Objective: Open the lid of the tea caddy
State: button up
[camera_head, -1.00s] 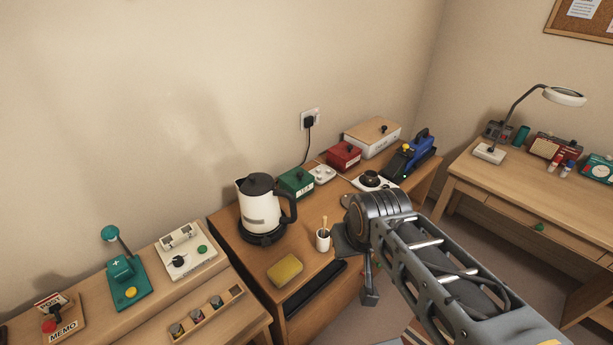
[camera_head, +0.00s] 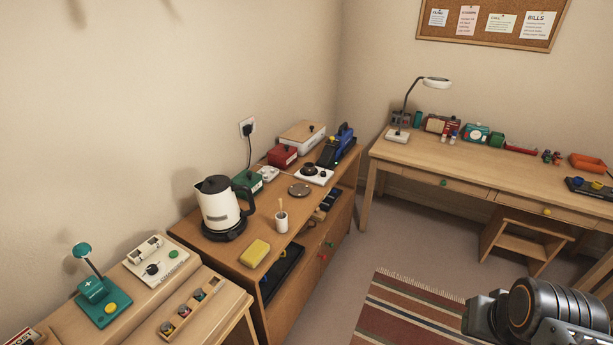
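The tea caddy looks to be the small green box (camera_head: 254,181) with a dark knob on its lid, on the wooden cabinet behind the kettle. Its lid looks shut, and the kettle hides part of its left side. My arm's end, with part of my gripper (camera_head: 480,314), is at the lower right, over the floor and rug. It is well apart from the caddy. The fingertips cannot be made out, so I cannot tell whether they are open.
A white kettle (camera_head: 218,204) stands close in front of the caddy. A yellow sponge (camera_head: 254,253) lies in front. The desk (camera_head: 430,157) stands right.

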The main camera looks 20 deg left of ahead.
aim_at(247, 178)
jog(key=z, duration=0.15)
jog(key=i, duration=0.8)
jog(key=u, duration=0.5)
jog(key=i, duration=1.15)
jog(key=u, duration=1.55)
jog(key=i, duration=0.8)
jog(key=u, duration=0.9)
